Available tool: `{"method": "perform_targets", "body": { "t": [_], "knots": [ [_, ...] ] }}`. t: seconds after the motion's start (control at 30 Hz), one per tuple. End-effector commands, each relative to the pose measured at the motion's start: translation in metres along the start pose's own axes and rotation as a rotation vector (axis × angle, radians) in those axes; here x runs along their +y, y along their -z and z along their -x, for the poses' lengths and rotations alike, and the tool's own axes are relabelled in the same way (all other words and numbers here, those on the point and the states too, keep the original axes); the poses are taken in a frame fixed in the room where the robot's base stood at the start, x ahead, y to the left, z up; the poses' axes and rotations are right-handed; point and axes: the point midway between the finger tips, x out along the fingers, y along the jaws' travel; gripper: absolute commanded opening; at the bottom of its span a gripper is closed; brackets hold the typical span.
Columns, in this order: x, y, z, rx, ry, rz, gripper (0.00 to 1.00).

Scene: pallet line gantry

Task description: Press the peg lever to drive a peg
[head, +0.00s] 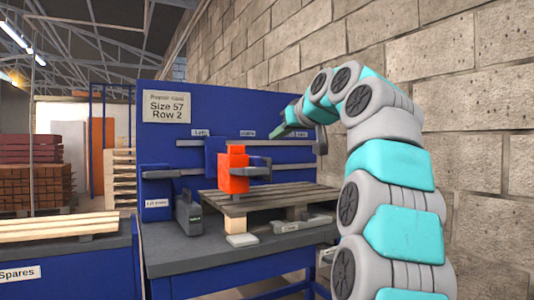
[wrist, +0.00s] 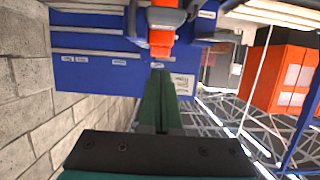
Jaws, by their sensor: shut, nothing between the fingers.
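An orange tool head (head: 233,172) sits on a dark carriage and rail in front of the blue panel. It also shows upside down at the top of the wrist view (wrist: 162,38). A wooden pallet (head: 270,197) lies on the bench below it. I cannot tell for certain which part is the peg lever. My gripper (head: 280,137) is at the panel's upper right, above and right of the orange head, apart from it. Its green fingers (wrist: 158,85) are shut together and empty.
The blue panel (head: 165,130) carries a sign and small labels. A dark grey box (head: 188,220) and a pale block (head: 241,240) are at the bench (head: 215,260). A spares table (head: 70,255) with planks stands left. A block wall (head: 490,140) is close at right.

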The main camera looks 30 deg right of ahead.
Motion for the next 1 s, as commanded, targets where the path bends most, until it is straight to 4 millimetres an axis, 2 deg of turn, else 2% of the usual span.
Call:
{"method": "perform_targets", "body": {
  "t": [0.17,0.3,0.6,0.67,1.0],
  "knots": [
    [-0.001,-0.001,-0.024,-0.005,0.002,0.0,0.0],
    [0.001,-0.001,-0.052,-0.006,0.0,0.0,0.0],
    [0.001,0.0,-0.093,-0.003,-0.001,-0.001,0.0],
    [0.0,0.0,-0.099,-0.003,0.0,0.0,0.0],
    [-0.001,-0.017,-0.1,-0.003,0.002,-0.001,0.0]
  ]
}}
